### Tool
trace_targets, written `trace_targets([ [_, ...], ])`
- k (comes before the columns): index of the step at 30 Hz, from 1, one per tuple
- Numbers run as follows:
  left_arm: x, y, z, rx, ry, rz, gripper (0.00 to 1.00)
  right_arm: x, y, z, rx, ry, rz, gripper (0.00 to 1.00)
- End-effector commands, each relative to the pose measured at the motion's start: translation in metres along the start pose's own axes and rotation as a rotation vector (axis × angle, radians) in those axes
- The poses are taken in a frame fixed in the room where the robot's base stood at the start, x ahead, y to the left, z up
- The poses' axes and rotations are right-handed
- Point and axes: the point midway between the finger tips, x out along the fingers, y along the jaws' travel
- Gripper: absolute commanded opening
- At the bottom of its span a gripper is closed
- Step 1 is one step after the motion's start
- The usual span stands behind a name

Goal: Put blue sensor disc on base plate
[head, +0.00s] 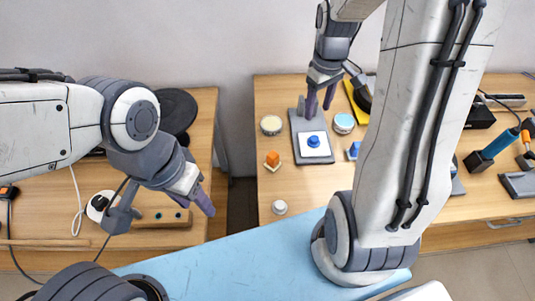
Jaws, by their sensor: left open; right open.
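A grey base plate (298,122) lies on the right-hand wooden table, with a small upright post at its back left. A white square pad (314,152) with a blue round knob (314,141) lies on its front part. A round disc with a pale blue top (344,123) sits on the table just right of the plate; I cannot tell which blue piece is the sensor disc. My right gripper (320,102) is open and empty, pointing down above the back of the plate. My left gripper (204,204) is open over the left table's right edge, far from these things.
A beige round disc (271,125), an orange block on a small pad (272,159) and a white knob (280,207) stand left of the plate. A small blue block (353,150) is at its right. A gap separates the two tables. My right arm hides part of the right table.

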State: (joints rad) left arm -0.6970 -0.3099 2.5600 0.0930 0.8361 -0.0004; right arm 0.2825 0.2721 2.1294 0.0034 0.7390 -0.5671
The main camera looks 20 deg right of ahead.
Motion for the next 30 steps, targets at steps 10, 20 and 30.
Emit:
trace_targets([
  [10,0.000,0.000,0.000,0.000,0.000,0.000,0.50,-0.046,-0.199,0.033,-0.223,0.042,-0.035,0.62],
  [20,0.000,0.000,0.000,0.000,0.000,0.000,0.50,-0.054,-0.275,0.115,-0.351,0.039,-0.077,0.62],
  [30,0.000,0.000,0.000,0.000,0.000,0.000,0.50,-0.053,-0.278,0.120,-0.354,0.037,-0.080,0.62],
])
